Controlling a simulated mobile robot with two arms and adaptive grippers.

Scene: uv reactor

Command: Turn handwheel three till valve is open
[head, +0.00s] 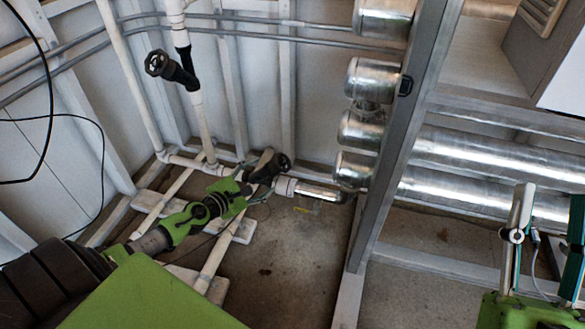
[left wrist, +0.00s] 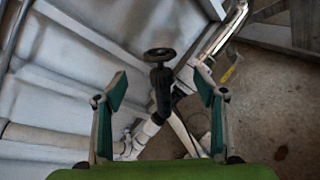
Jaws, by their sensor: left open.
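A black handwheel (head: 280,164) sits low on the white pipework, beside the silver pipe. In the left wrist view the handwheel (left wrist: 160,55) shows with its dark stem between and beyond the fingers. My left gripper (head: 252,183) reaches in from the lower left and is close to it. In the left wrist view my left gripper (left wrist: 160,90) has its teal-padded fingers spread, with nothing held. Another black handwheel (head: 158,63) is higher on the left pipe. No number shows on either. My right gripper (head: 545,235) is at the lower right, fingers apart and empty.
Silver insulated pipes (head: 480,165) and a grey upright frame post (head: 395,150) stand to the right. White floor pipes (head: 218,255) run beneath my left arm. A dark cable (head: 48,110) hangs at left. The floor (head: 300,265) in the middle is bare.

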